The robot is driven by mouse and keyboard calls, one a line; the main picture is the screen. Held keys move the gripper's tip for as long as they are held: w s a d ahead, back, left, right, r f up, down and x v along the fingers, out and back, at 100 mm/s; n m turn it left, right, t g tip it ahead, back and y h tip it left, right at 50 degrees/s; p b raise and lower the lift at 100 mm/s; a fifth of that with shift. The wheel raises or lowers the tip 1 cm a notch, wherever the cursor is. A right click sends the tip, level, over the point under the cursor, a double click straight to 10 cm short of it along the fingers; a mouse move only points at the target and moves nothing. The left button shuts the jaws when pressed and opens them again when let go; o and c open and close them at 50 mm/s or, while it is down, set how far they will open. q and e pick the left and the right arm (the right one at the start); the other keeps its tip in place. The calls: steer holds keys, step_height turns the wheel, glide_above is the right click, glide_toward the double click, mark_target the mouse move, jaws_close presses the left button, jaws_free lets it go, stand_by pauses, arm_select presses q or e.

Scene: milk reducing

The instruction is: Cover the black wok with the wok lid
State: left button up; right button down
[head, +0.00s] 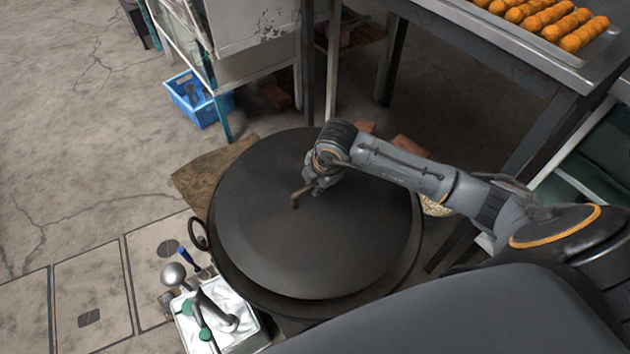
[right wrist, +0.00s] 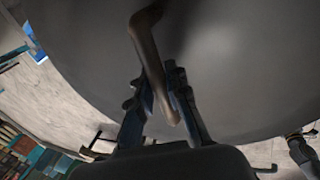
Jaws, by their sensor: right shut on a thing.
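The wok lid (head: 290,245) is a large, dark grey, shallow dome with a bent brown handle (right wrist: 148,52). In the head view it lies over the black wok (head: 408,262), covering most of its opening. The wok's dark rim shows around the lid, widest at the lower right, and its ring handle (head: 198,232) shows at the left. I cannot tell whether the lid rests on the rim or hangs just above it. My right gripper (head: 309,188) is shut on the lid's handle; the right wrist view shows the fingers on either side of it. My left gripper is not in view.
A white tray (head: 262,338) with a ladle (head: 174,274) and other utensils stands by the wok's lower left. A blue crate (head: 190,98) is on the floor behind. A metal table (head: 500,42) with a tray of orange-brown food stands at the upper right. The left floor is clear.

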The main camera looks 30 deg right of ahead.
steer(key=shift+w+f+b, duration=0.1)
steer(key=shift+f+b, duration=2.8)
steer(key=shift+f, duration=1.2)
steer(key=shift+f, duration=0.2)
steer(key=c, duration=1.2)
jaws_free()
steer(key=shift+s+f, duration=0.15)
steer(key=shift+s, duration=0.05)
steer(key=v, duration=1.2)
steer(key=shift+w+r, duration=0.1)
steer(key=shift+r, duration=0.1)
